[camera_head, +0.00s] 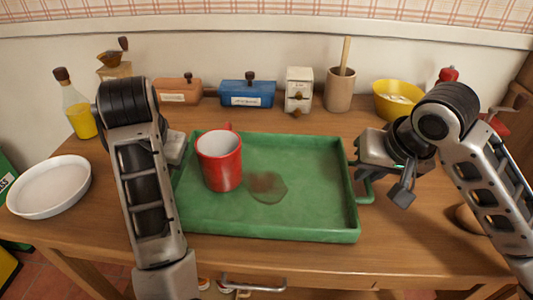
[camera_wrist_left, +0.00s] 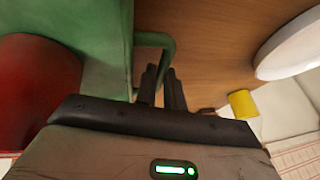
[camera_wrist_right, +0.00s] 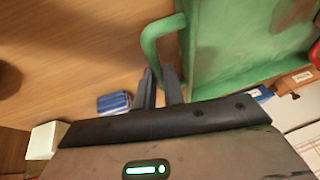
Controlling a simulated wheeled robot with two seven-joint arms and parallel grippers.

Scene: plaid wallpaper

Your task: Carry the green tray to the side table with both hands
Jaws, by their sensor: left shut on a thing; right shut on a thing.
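The green tray (camera_head: 310,185) is at the wooden table's middle; I cannot tell whether it touches the top or hovers just above. A red mug (camera_head: 222,165) stands upright on its left half, with a brown wet patch (camera_head: 267,187) beside it. My right gripper (camera_head: 362,168) is shut on the tray's right handle (camera_wrist_right: 150,40). My left gripper (camera_wrist_left: 163,74) is shut on the left handle (camera_wrist_left: 168,50); my own arm mostly hides this in the head view. I cannot make out a separate side table.
A white plate (camera_head: 50,186) lies at the table's left, near an oil bottle (camera_head: 78,110). Along the back stand a blue box (camera_head: 246,94), a white grinder (camera_head: 298,88), a wooden pot (camera_head: 339,92) and a yellow bowl (camera_head: 399,100). The wood in front of the tray is clear.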

